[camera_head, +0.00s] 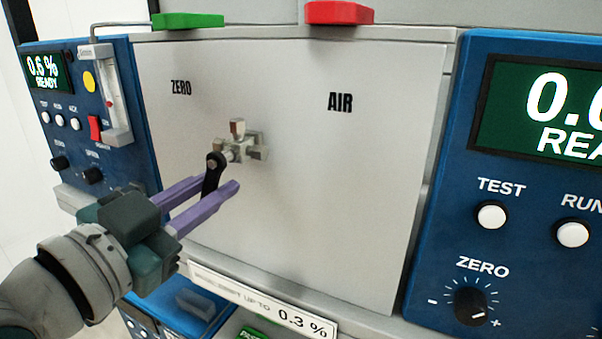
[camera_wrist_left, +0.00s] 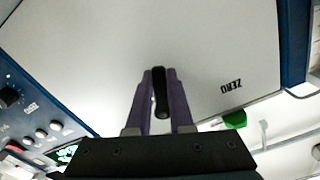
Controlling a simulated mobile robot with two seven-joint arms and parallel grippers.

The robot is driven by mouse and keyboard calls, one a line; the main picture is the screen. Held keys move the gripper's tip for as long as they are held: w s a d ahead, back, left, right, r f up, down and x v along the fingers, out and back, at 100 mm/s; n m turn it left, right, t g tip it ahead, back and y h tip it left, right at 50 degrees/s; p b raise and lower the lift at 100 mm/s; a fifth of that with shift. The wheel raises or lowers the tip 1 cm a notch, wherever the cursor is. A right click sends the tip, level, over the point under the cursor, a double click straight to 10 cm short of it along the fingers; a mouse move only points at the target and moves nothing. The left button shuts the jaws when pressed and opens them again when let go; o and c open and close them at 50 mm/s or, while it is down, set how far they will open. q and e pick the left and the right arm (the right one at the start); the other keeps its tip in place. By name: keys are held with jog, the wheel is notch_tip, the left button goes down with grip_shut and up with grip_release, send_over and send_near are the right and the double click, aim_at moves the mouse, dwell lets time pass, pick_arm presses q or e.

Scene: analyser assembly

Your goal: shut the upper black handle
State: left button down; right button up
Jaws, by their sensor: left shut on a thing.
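The black handle (camera_head: 212,174) hangs downward, slightly tilted, from a metal valve fitting (camera_head: 240,147) on the pale panel. It is the only such handle that shows. My left gripper (camera_head: 220,184) has its purple fingers on either side of the handle's lower part and is shut on it. In the left wrist view the black handle (camera_wrist_left: 160,95) also shows between the two purple fingertips (camera_wrist_left: 160,78). The handle's lowest end is partly hidden by the near finger in the head view. My right gripper is not in view.
The pale panel (camera_head: 330,190) carries ZERO and AIR labels. A blue analyser (camera_head: 540,200) with knobs stands at right, and another blue unit (camera_head: 60,130) with a flow gauge (camera_head: 110,95) at left. Green (camera_head: 188,20) and red (camera_head: 338,12) tabs sit on the top edge.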

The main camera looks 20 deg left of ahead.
pick_arm(q)
jog(key=shift+d+f+n, duration=0.1)
jog(key=shift+d+n, duration=0.3)
jog(key=shift+n, duration=0.7)
jog(key=shift+d+f+n, duration=0.1)
jog(key=shift+d+n, duration=0.3)
jog(key=shift+n, duration=0.7)
jog(key=c, duration=0.8)
grip_release()
jog(key=shift+s, duration=0.15)
jog(key=s+b, duration=0.5)
jog(key=s, duration=0.4)
jog(key=shift+s+a+b, duration=0.35)
jog(key=shift+s+a, duration=0.05)
